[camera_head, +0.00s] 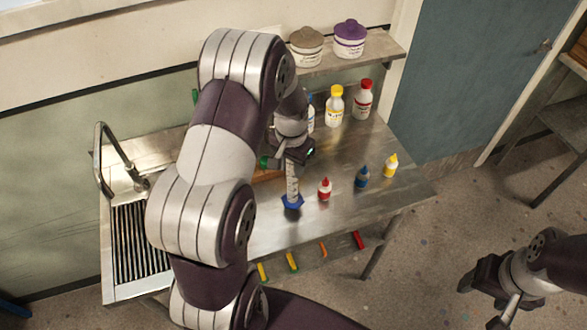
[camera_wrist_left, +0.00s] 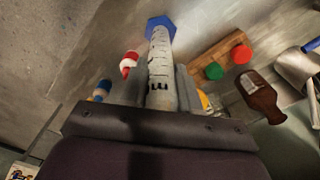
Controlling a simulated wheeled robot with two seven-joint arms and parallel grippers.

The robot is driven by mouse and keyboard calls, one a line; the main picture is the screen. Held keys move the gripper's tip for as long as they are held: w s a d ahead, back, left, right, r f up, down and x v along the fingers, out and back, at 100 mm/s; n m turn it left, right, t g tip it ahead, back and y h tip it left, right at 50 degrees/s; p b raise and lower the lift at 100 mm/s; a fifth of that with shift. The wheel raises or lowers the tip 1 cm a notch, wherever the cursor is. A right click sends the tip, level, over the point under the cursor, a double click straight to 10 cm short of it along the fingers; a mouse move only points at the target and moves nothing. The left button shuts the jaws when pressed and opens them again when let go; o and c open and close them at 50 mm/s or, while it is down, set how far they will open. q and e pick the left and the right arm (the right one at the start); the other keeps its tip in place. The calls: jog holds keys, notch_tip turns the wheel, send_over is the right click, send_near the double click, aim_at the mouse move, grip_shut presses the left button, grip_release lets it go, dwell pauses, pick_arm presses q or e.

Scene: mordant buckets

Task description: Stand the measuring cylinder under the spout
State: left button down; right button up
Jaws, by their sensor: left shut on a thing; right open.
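The measuring cylinder (camera_head: 292,185) is pale with graduations and has a blue foot (camera_head: 292,202). It is upright or nearly so over the front of the steel bench; I cannot tell whether its foot touches. My left gripper (camera_head: 291,160) is shut on its upper part. In the left wrist view, the cylinder (camera_wrist_left: 161,60) lies between the two fingers (camera_wrist_left: 162,88), foot away from me. A tap with a bent spout (camera_head: 112,150) stands over the sink at the left, well apart from the cylinder. My right gripper (camera_head: 480,280) is open and empty, off the bench at lower right.
Small red (camera_head: 325,190), blue (camera_head: 363,177) and yellow (camera_head: 390,166) bottles stand right of the cylinder. Taller bottles (camera_head: 334,108) stand behind. My left arm hides the bench's middle.

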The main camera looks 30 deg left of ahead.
aim_at(293, 175)
pick_arm(q)
notch_tip(293, 175, down, 3)
jog(key=shift+d+r+p, duration=0.1)
jog(key=shift+d+p, duration=0.05)
jog(key=shift+p, duration=0.4)
jog(key=shift+s+f, duration=0.15)
jog(key=shift+f, duration=0.25)
jog(key=c, duration=0.8)
grip_release()
